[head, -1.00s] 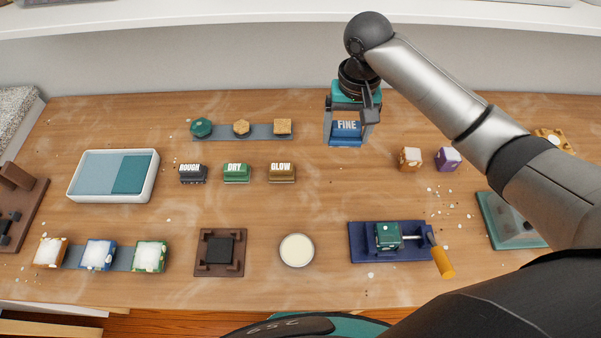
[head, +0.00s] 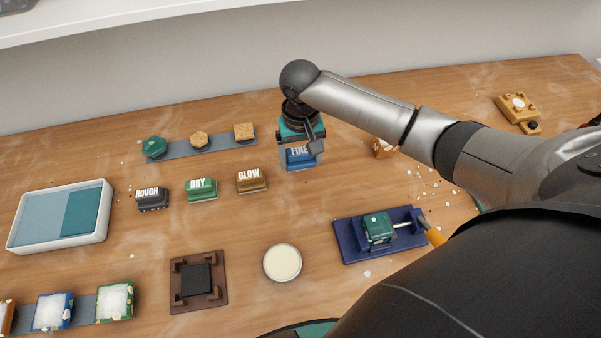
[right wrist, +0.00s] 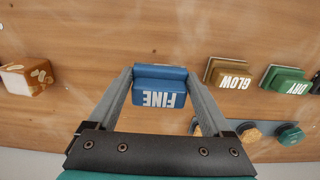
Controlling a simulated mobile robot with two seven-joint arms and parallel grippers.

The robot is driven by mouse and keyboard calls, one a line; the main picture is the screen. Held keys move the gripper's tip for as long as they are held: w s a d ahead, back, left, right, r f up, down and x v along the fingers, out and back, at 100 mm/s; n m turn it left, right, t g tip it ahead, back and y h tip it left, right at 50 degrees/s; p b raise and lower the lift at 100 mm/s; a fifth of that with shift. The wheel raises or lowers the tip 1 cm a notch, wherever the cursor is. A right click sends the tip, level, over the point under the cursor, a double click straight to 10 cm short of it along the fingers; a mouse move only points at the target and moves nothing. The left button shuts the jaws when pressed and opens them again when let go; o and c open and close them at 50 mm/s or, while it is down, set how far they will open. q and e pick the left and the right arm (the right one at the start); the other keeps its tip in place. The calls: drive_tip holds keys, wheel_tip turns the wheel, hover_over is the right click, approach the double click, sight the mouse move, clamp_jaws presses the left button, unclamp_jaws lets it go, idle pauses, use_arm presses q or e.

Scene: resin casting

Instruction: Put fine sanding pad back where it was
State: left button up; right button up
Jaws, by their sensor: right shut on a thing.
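The fine sanding pad (head: 299,161) is a blue block with a white FINE label. My right gripper (head: 299,154) is shut on it, just right of the GLOW pad (head: 251,181) in the head view. In the right wrist view the fine pad (right wrist: 160,86) sits between the two fingers, with its label upside down. It is roughly in line with the row of the ROUGH pad (head: 152,197), DRY pad (head: 201,190) and GLOW pad. I cannot tell whether it touches the table. My left gripper is not in view.
A strip (head: 221,145) with three small pieces lies behind the row. A blue clamp base (head: 349,238) with a green block, a round cream dish (head: 283,263) and a brown fixture (head: 215,295) stand in front. A white-rimmed tray (head: 104,212) is at left.

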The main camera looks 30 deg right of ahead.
sight(301, 179)
drive_tip(key=shift+f+b, duration=0.7)
drive_tip(key=shift+f, duration=2.1)
drive_tip(key=shift+f, duration=0.1)
drive_tip(key=o, duration=1.5)
wheel_tip(301, 179, up, 12)
drive_tip(key=p, duration=0.3)
